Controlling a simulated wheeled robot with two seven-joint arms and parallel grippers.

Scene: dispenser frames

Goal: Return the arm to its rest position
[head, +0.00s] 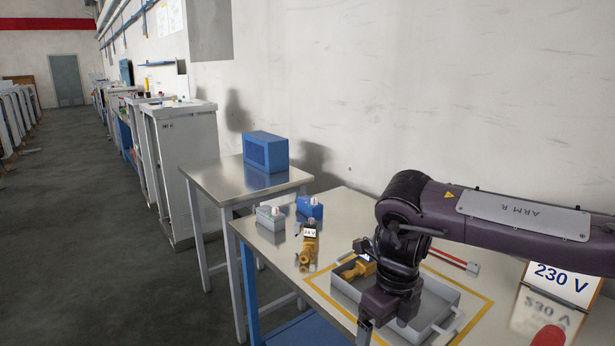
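My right arm (500,214), marked "ARM R", comes in from the right and bends down over the metal table (262,243). My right gripper (383,328) points down over the front left part of a shallow grey tray (440,290). Its fingertips are dark and partly cut off by the arm body, so I cannot tell whether it is open or shut. My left gripper is out of view.
An orange device (308,254) labelled "24 V" stands left of the tray; another orange device (358,267) lies in it. Small grey (270,219) and blue (309,208) units stand at the back. A "230 V" sign (560,283) stands right. Floor at left is clear.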

